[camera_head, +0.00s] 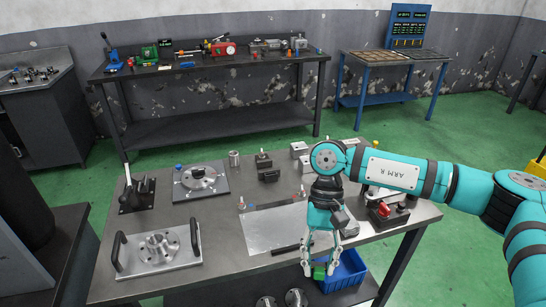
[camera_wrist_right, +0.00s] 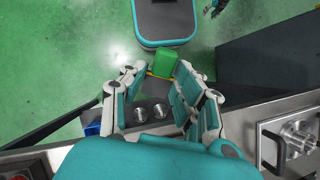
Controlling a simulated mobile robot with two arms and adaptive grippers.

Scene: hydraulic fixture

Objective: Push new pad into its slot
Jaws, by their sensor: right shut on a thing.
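My right gripper (camera_head: 320,270) points down just off the front edge of the workbench. It is shut on a small green block (camera_head: 319,273), held at the fingertips. In the right wrist view the green block (camera_wrist_right: 165,64) shows between the fingertips (camera_wrist_right: 163,74), with the floor behind it. I cannot tell for certain whether this block is the new pad. I cannot make out a slot for it in either view. A small dark and teal part at the top right of the wrist view looks like my left gripper (camera_wrist_right: 218,6); its jaws are unclear.
A blue bin (camera_head: 346,272) sits below the bench top behind my gripper, near round metal parts (camera_head: 296,298). On the workbench (camera_head: 222,258) stand a handled plate with a flange (camera_head: 157,250), a round fixture (camera_head: 200,178), a toggle clamp (camera_head: 136,193) and a thin grey sheet (camera_head: 272,228).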

